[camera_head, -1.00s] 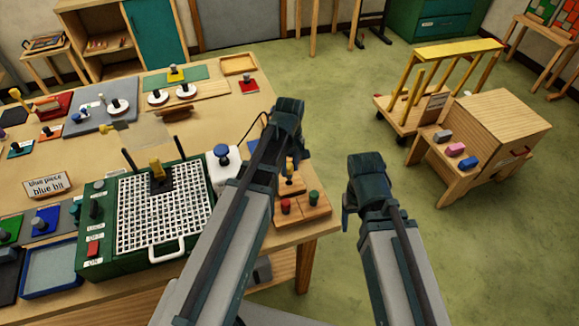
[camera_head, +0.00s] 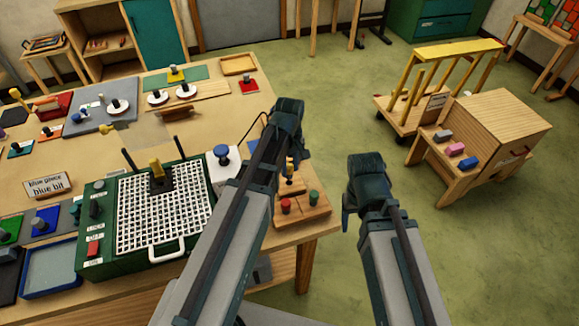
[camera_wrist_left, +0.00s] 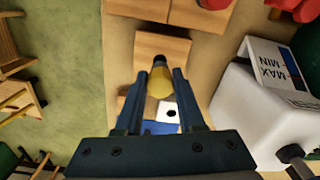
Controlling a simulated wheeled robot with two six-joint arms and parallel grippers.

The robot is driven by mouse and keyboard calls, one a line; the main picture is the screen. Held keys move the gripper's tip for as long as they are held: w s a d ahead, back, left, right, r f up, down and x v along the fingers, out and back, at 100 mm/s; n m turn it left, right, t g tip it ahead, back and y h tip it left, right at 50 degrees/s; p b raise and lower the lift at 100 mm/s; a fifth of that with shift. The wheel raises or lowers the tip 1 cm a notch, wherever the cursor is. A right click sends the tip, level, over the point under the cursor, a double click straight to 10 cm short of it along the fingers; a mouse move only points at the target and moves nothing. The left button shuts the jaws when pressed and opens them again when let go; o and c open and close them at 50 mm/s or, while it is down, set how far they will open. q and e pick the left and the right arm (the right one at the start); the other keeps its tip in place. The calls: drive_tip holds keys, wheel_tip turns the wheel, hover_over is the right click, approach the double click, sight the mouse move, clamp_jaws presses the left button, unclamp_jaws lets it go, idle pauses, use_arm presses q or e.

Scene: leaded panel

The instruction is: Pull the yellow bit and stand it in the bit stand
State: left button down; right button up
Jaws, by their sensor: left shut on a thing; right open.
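My left gripper (camera_wrist_left: 160,74) is shut on the yellow bit (camera_wrist_left: 159,84), which has a dark end, in the left wrist view. Wooden blocks of the bit stand (camera_wrist_left: 161,48) lie below and beyond it. In the head view the bit stand (camera_head: 318,208) is at the table's right corner, with a red bit (camera_head: 285,205) and a green bit (camera_head: 314,198) upright in it. My left forearm covers part of the stand there. I cannot tell whether the yellow bit touches the stand.
A green grinder (camera_head: 95,262) with a white grid stands left of my left arm, with a yellow-topped dark piece (camera_head: 156,170) on it. A white tank (camera_wrist_left: 255,112) is close to the right of my left gripper.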

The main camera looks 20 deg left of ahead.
sight(290, 173)
use_arm(q)
drive_tip(key=shift+f+b, duration=1.7)
drive_tip(key=shift+c, duration=2.2)
unclamp_jaws()
drive_tip(key=shift+r, duration=0.1)
drive_tip(key=shift+r, duration=0.1)
wheel_tip(290, 173, up, 14)
drive_tip(key=p, duration=1.4)
drive_tip(key=shift+f, duration=0.2)
